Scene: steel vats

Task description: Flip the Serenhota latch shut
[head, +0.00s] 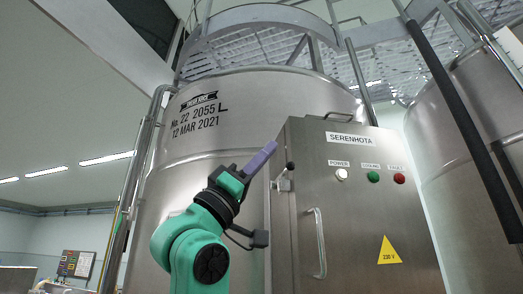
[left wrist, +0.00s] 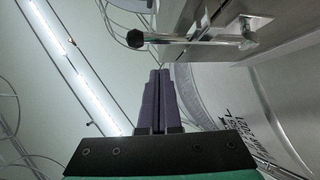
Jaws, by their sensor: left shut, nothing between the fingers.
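The grey SERENHOTA cabinet (head: 352,200) stands in front of a steel vat. Its latch (head: 283,184) is on the cabinet's left edge, a small metal bracket and rod with a black knob at the upper end. In the left wrist view the latch's rod (left wrist: 190,41) runs sideways from its bracket at the right to the black knob (left wrist: 135,39). My left gripper (head: 270,147) is shut and empty, its purple fingers pointing up and right, close to the knob in the picture. In the left wrist view the fingertips (left wrist: 159,72) appear just below the rod, with a visible gap.
The cabinet has a vertical door handle (head: 320,243), a white POWER button (head: 341,174), a green button (head: 373,177) and a red button (head: 399,178). The large steel vat (head: 240,120) stands behind my left arm. A thick dark pipe (head: 462,120) crosses at the right.

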